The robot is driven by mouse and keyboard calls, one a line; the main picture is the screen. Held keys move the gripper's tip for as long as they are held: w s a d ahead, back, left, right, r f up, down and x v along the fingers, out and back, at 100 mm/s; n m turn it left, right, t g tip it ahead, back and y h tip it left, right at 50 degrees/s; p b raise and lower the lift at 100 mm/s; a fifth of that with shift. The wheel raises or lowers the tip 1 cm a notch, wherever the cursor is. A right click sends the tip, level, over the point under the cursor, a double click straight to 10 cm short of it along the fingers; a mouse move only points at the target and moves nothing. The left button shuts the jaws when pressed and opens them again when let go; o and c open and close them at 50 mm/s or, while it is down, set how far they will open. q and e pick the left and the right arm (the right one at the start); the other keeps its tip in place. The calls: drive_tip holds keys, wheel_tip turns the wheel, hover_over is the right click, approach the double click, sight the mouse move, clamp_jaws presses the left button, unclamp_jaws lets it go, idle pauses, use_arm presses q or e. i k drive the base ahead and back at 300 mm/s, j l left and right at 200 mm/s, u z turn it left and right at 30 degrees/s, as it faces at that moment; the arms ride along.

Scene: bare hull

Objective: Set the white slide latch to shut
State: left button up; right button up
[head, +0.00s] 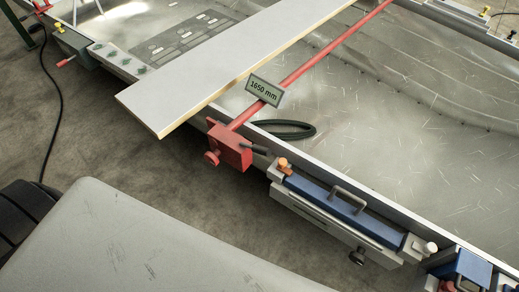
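I cannot surely pick out the white slide latch. A small white round knob (430,248) stands at the right end of a long blue-topped grey box (335,207) on the hull's near edge. An orange knob (283,163) stands at the box's left end. Whether any latch is open or shut cannot be told from here. Neither of my grippers is in view.
A red clamp (229,147) with a long red bar (310,65) crosses the hull, bearing a "1650 mm" sign (264,90). A pale board (225,60) lies across the hull edge. A black cable loop (286,129) lies inside. Another blue unit (468,268) is at lower right.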

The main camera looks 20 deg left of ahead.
sight(430, 248)
drive_tip(key=u, duration=0.4)
drive_tip(key=k+l+z, duration=0.15)
drive_tip(key=z, duration=1.35)
